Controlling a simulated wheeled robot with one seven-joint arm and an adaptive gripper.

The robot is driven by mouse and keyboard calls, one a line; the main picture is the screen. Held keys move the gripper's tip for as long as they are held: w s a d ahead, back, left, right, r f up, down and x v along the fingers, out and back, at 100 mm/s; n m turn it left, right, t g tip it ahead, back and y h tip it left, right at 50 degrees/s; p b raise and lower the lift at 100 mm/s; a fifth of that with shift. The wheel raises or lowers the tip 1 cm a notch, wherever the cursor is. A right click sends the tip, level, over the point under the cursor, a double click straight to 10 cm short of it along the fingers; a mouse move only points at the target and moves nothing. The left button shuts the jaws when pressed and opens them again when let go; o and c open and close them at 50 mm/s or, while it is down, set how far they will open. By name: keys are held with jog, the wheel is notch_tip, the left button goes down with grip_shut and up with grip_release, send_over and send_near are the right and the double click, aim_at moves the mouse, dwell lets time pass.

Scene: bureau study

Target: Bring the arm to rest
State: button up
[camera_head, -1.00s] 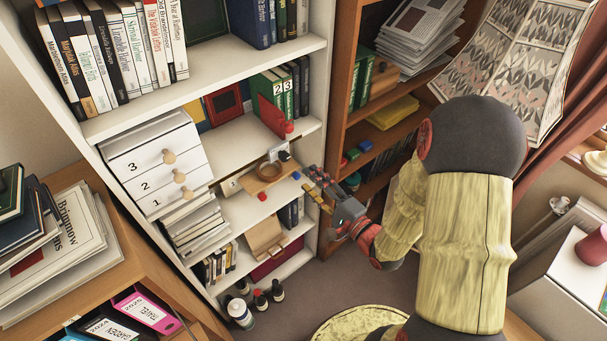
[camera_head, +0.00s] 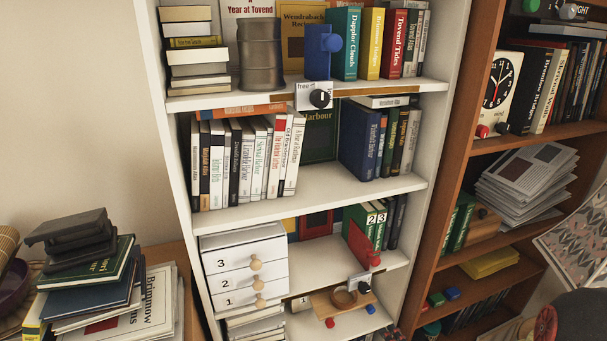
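My arm shows only in part, as a dark rounded joint with a red disc (camera_head: 545,325) at the bottom right corner. A small red and dark piece at the bottom edge, just right of the low shelf with the ring, looks like the tip of my gripper (camera_head: 394,333). The rest of the gripper is cut off by the frame. I cannot tell whether it is open or shut, or whether it holds anything.
A white bookcase (camera_head: 160,140) with books stands in front. A brown bookcase (camera_head: 463,110) stands to the right. Stacked books (camera_head: 90,270) lie at the lower left.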

jog(key=s+d+f+n+g+h, duration=0.4)
jog(key=s+d+f+g, duration=0.15)
jog(key=d+f, duration=0.3)
jog(key=s+d+r+n+g+h, duration=0.2)
jog(key=s+d+r+n+g, duration=0.15)
jog(key=s+g, duration=0.2)
jog(key=s+a+r+n, duration=0.2)
jog(key=a+r, duration=0.3)
jog(key=r, duration=0.4)
jog(key=s+a+r+n+t+y, duration=0.1)
jog(key=s+a+r+n, duration=0.1)
jog(key=a+r, duration=0.4)
jog(key=s+a+r+n+t+y, duration=0.1)
jog(key=s+a+r+n, duration=0.1)
jog(key=a+r, duration=0.4)
notch_tip(320, 180, up, 6)
jog(key=shift+s+f, duration=0.15)
jog(key=shift+s, duration=0.45)
